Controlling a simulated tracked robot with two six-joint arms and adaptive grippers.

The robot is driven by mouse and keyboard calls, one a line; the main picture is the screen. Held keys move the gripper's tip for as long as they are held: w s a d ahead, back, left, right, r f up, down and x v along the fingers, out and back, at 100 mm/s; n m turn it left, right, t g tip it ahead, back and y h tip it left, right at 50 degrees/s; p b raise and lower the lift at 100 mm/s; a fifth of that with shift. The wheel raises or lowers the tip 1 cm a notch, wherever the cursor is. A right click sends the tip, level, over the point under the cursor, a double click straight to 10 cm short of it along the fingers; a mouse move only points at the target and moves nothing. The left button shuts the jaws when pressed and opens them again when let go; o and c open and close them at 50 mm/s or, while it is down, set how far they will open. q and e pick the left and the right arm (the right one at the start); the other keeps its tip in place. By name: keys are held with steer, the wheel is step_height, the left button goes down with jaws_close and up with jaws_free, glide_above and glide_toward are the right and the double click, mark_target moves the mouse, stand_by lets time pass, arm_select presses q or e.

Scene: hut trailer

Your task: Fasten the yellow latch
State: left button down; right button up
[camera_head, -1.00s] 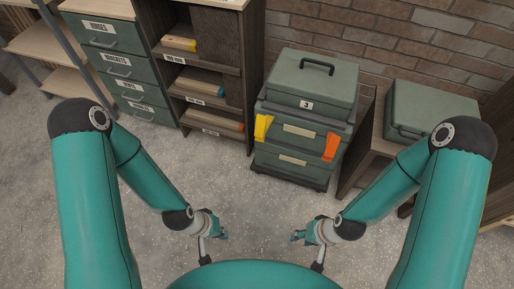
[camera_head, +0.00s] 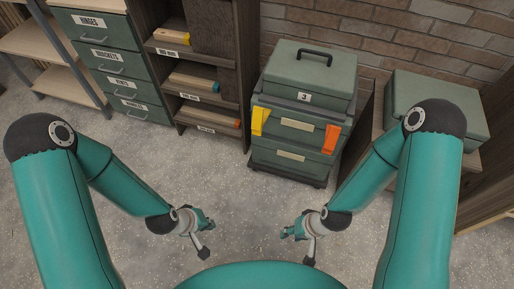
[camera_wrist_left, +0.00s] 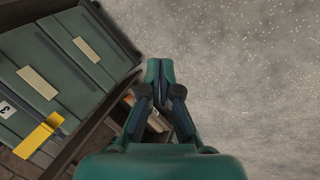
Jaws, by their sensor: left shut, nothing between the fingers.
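The yellow latch (camera_head: 259,121) is on the left front edge of a stack of green boxes (camera_head: 296,132). In the left wrist view the latch (camera_wrist_left: 38,136) shows at the lower left, clear of the fingers. I cannot tell whether it is fastened. My left gripper (camera_head: 212,225) is low over the floor, in front and to the left of the stack, apart from it. Its fingers (camera_wrist_left: 159,68) are shut and empty. My right gripper (camera_head: 285,233) is low in front of the stack, too small to tell open or shut.
An orange latch (camera_head: 331,138) is on the stack's right side. A shelf unit (camera_head: 205,65) and green drawers (camera_head: 112,62) stand to the left. A green case (camera_head: 437,105) rests on a wooden stand at right. The floor (camera_head: 245,200) in front is clear.

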arm_select(q)
steer(key=w+d+f+n+t+b, duration=0.35)
steer(key=w+n+b, duration=0.3)
steer(key=b, duration=0.35)
steer(key=w+d+f+n+t+b, duration=0.25)
steer(key=w+f+n+b, duration=0.3)
steer(key=w+b, duration=0.35)
steer(key=w+d+r+n+t+h+b, duration=0.1)
steer(key=w+d+r+n+t+b, duration=0.1)
steer(key=n+b, duration=0.5)
steer(key=w+d+r+n+t+h+b, duration=0.1)
steer(key=n+t+b, duration=0.4)
steer(key=b, duration=0.7)
steer(key=d+r+n, duration=0.1)
steer(key=d+n, duration=0.1)
steer(key=shift+w+d+r+n+h, duration=0.3)
steer(key=shift+w+r+n, duration=0.05)
steer(key=shift+w+n, duration=0.05)
